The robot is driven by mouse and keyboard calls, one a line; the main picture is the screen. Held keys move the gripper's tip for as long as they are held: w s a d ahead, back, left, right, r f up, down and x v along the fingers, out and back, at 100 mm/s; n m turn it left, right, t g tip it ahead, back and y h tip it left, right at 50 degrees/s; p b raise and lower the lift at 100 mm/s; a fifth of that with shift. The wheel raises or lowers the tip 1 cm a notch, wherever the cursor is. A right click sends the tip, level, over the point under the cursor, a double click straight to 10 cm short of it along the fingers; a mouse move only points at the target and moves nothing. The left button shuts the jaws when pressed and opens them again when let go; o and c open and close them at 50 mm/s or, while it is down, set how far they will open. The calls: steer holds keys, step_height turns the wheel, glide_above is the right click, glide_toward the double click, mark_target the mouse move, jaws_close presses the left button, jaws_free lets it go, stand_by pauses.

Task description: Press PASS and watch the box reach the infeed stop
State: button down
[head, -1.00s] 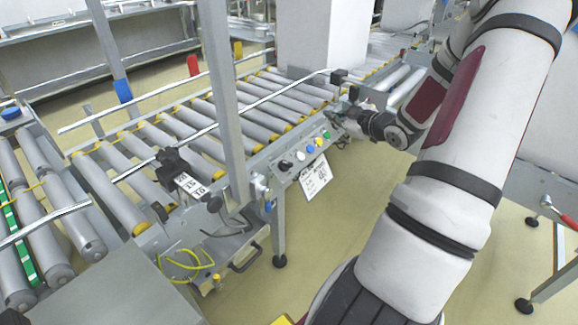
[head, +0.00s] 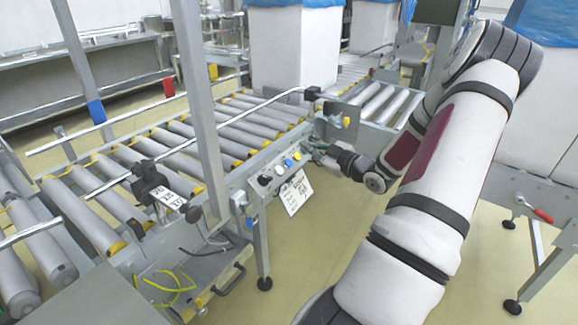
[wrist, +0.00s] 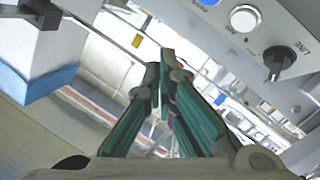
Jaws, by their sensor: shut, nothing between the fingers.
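The control panel (head: 280,172) on the conveyor's near side carries a black selector (head: 265,180), a white button (head: 278,170), a blue button (head: 288,163) and a yellow button (head: 297,156). I cannot read which is PASS. In the wrist view the white button (wrist: 244,18) and black selector (wrist: 278,62) lie up and right of my gripper (wrist: 165,72). My gripper is shut and empty, its fingers apart from these controls. In the head view it is small, beside the panel's right end. A white box (head: 290,50) with a blue liner stands on the rollers behind the panel.
A roller conveyor (head: 150,150) runs to the lower left, with a grey upright post (head: 200,100) in front. A black clamp-like fitting (head: 150,180) sits at its near edge. Another white box (head: 375,25) stands farther back. A paper sign (head: 295,192) hangs under the panel.

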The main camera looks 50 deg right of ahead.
mark_target(289, 163)
steer(key=shift+w+a+f+b, duration=0.1)
steer(key=shift+w+f+b, duration=1.1)
steer(key=shift+f, duration=0.2)
steer(key=shift+w+a+f+b, duration=0.1)
steer(key=shift+w+f+b, duration=1.05)
steer(key=shift+f, duration=0.25)
steer(key=shift+w, duration=0.1)
steer(key=shift+w+f+b, duration=0.2)
steer(key=shift+f+b, duration=0.1)
